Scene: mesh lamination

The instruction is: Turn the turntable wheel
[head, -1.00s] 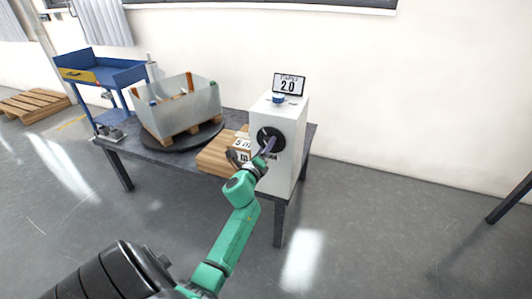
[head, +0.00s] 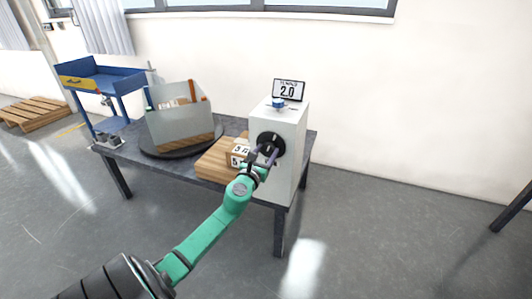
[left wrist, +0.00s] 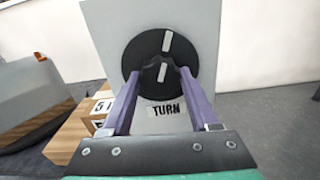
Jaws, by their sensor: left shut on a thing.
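The turntable wheel is a black round dial (head: 272,142) on the front of a white box (head: 285,175). It also shows in the left wrist view (left wrist: 190,85), with a white mark and the word TURN below it. My left gripper (head: 268,156) is at the dial's front; in the left wrist view its purple fingers (left wrist: 161,66) are closed around the dial's central grip. The dark turntable (head: 152,153) on the table carries a grey bin (head: 182,131) with several items in it. My right gripper is not in view.
A wooden block with number labels (head: 220,160) lies between turntable and white box. A small sign reading 2.0 (head: 288,90) and a blue knob (head: 278,102) are on top of the box. A blue cart (head: 100,75) stands behind left. Floor in front is clear.

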